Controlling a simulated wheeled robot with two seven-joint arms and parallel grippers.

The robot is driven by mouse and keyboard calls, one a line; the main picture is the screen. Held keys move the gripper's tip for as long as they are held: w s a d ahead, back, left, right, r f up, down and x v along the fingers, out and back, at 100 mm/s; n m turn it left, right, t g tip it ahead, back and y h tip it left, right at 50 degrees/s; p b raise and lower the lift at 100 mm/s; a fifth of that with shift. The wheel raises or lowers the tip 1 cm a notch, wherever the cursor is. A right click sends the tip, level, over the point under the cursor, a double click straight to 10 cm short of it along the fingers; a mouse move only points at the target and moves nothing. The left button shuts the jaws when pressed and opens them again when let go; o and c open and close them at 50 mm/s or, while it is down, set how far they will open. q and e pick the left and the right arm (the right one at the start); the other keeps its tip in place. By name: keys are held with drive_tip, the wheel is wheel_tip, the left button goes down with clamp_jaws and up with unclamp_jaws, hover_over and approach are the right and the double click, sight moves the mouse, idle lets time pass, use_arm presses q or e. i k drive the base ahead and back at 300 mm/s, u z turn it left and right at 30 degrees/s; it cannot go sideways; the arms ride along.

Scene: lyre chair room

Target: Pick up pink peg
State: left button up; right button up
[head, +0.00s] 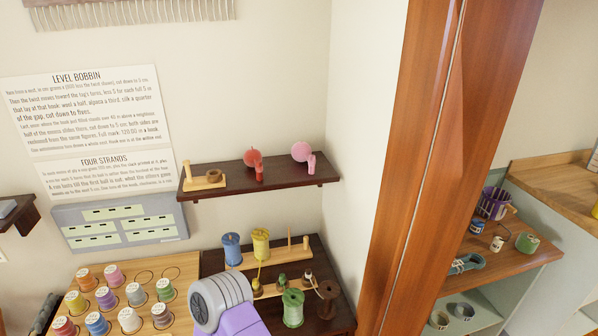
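A pink peg (312,165) stands near the right end of a dark wall shelf (285,182), with a round pink piece (300,151) up against its left side. I cannot tell whether the two are joined. A similar red peg (259,172) with a round red piece (252,157) stands to its left on the same shelf. Neither gripper shows. A grey and purple part that looks like a link of my own arm comes in from the bottom edge, well below the shelf.
A wooden stand (205,181) occupies the shelf's left end. Below, a dark tabletop (338,318) holds a blue spool (232,248), a yellow spool (261,243) and a green spool (293,307). Several spools stand on a light board to the left. A wooden post (415,150) rises right of the shelf.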

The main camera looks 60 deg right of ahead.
sight(311, 162)
drive_tip(key=k, duration=0.6)
drive_tip(key=z, duration=0.7)
